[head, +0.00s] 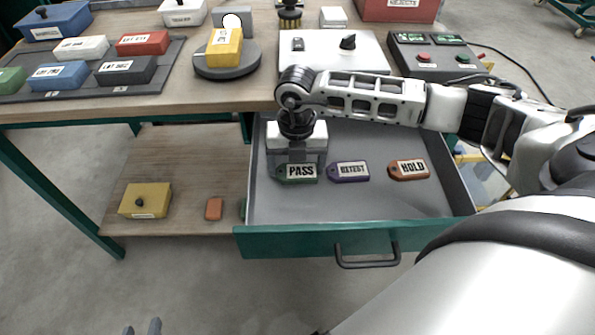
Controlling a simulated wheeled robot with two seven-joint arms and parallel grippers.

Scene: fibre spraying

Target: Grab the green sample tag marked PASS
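The green tag marked PASS (302,173) lies in the open drawer (395,205), at its left side. To its right are a purple tag marked RETEST (348,171) and an orange-red tag marked HOLD (408,169). My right gripper (301,162) points down into the drawer right at the PASS tag, covering its far edge and part of its left end. I cannot tell whether its fingers touch or grip the tag.
The workbench (225,95) above the drawer holds coloured blocks on a dark tray (125,85), a round stand with a yellow block (225,48), and a control box (437,60). A lower shelf (175,165) holds a yellow box (146,200). The drawer handle (368,262) sticks out in front.

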